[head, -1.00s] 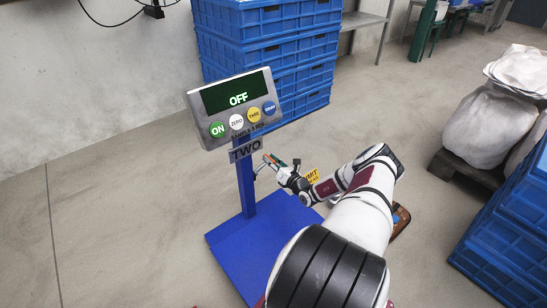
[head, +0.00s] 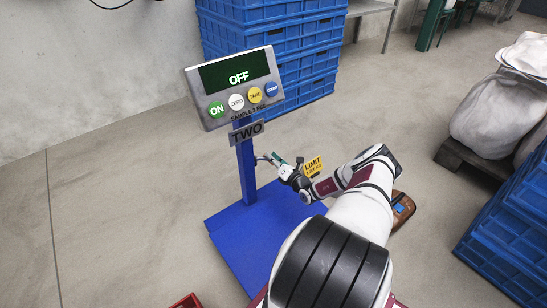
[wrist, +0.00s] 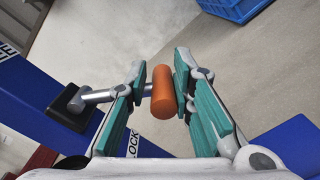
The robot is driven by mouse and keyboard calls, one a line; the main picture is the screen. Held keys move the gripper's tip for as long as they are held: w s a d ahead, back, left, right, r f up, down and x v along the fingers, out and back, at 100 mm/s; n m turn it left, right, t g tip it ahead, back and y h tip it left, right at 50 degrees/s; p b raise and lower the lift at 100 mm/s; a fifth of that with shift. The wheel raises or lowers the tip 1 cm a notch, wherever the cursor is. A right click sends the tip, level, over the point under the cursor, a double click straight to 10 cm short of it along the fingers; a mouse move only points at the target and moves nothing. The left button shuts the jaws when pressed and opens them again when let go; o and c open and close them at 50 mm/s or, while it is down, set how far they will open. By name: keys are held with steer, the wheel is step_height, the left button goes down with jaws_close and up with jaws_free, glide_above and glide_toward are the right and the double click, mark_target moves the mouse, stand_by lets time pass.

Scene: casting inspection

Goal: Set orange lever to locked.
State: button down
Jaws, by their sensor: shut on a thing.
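The lever has an orange cylindrical handle (wrist: 163,100), a metal rod and a black pivot block (wrist: 72,105) on the blue post (wrist: 45,90). In the wrist view the handle is between the green-padded fingers of my gripper (wrist: 172,88), which is shut on it. The rod runs left from the handle to the block. A partly hidden label starting "LOCK" (wrist: 132,143) shows below the handle, and another label (wrist: 8,48) is cut off at upper left. In the head view my gripper (head: 273,160) is beside the post, under the "TWO" plate (head: 246,132); the handle is not clear there.
The scale display (head: 237,85) reads "OFF" above the post. The blue scale platform (head: 235,240) lies below. Blue crates (head: 275,65) stand behind and more crates (head: 510,230) at right. A yellow "LIMIT" sign (head: 314,165) shows behind my wrist. Floor at left is clear.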

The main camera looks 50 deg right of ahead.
steer(key=shift+w+a+f, duration=0.15)
steer(key=shift+a+f, duration=0.05)
steer(key=shift+a, duration=0.25)
steer(key=shift+w+a+f, duration=0.1)
steer(key=shift+a+f, duration=0.1)
steer(key=shift+a, duration=0.25)
steer(key=c, duration=1.2)
jaws_free()
steer(key=shift+o, duration=0.2)
steer(key=shift+f, duration=0.1)
steer(key=d+v, duration=0.1)
steer(key=v, duration=1.1)
steer(key=shift+d+r, duration=0.2)
steer(key=shift+r, duration=0.2)
steer(key=shift+s, duration=0.15)
